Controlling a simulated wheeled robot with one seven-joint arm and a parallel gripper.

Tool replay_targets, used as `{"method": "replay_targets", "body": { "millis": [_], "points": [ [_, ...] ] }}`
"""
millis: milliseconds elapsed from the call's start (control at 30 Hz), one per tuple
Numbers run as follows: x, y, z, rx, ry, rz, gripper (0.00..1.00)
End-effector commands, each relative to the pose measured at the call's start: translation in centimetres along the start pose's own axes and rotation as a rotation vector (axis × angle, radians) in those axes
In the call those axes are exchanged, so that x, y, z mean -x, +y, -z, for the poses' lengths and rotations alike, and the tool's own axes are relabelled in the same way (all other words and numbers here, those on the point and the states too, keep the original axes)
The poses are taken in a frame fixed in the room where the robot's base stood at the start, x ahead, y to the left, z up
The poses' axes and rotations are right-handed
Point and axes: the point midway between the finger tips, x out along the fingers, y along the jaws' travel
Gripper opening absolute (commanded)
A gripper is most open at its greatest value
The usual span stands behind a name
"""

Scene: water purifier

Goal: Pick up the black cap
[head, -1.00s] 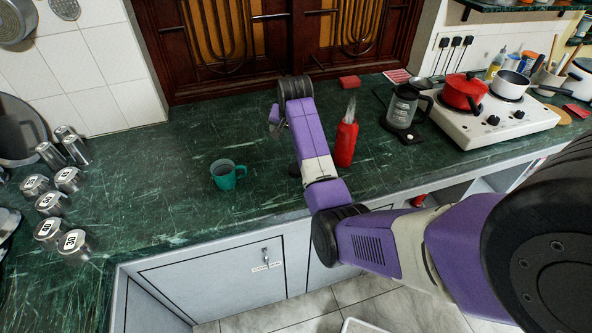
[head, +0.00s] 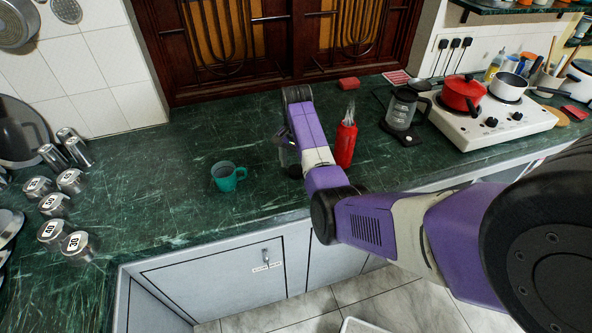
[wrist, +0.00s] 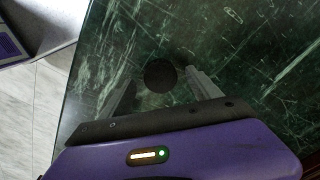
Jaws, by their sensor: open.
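The black cap (wrist: 160,75) is a dark round disc on the green counter in the wrist view. My gripper's fingers are apart and hold nothing. In the head view my gripper (head: 284,152) points down close above the counter. The cap (head: 295,172) shows there as a small dark spot, partly hidden by my arm.
A teal mug (head: 226,176) stands left of my gripper. A red bottle (head: 345,144) stands close on the right. A glass press (head: 402,108) and a hob (head: 490,117) are further right. Several metal canisters (head: 55,203) stand at the left. The counter's front edge is near.

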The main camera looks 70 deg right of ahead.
Motion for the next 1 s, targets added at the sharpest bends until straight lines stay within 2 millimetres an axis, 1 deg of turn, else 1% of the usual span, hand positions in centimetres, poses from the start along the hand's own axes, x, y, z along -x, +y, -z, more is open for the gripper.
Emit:
{"method": "replay_targets", "body": {
  "millis": [100, 333, 367, 400, 467, 500, 667, 700, 1000],
  "points": [
    [-0.94, 0.01, -0.01, 0.000, 0.000, 0.000, 0.72],
    [-1.14, -0.01, -0.01, 0.001, 0.001, 0.001, 0.72],
    [-1.14, -0.02, -0.01, 0.001, 0.001, 0.001, 0.70],
    [-1.13, -0.02, -0.01, 0.001, 0.001, 0.001, 0.62],
    [-1.13, -0.02, -0.02, 0.001, 0.001, 0.001, 0.51],
    [-1.12, -0.02, -0.02, 0.001, 0.001, 0.001, 0.43],
    [-1.12, -0.02, -0.02, 0.001, 0.001, 0.001, 0.11],
    [-1.11, -0.02, -0.02, 0.001, 0.001, 0.001, 0.08],
    [-0.84, -0.06, 0.01, 0.001, 0.002, 0.001, 0.08]
  ]
}}
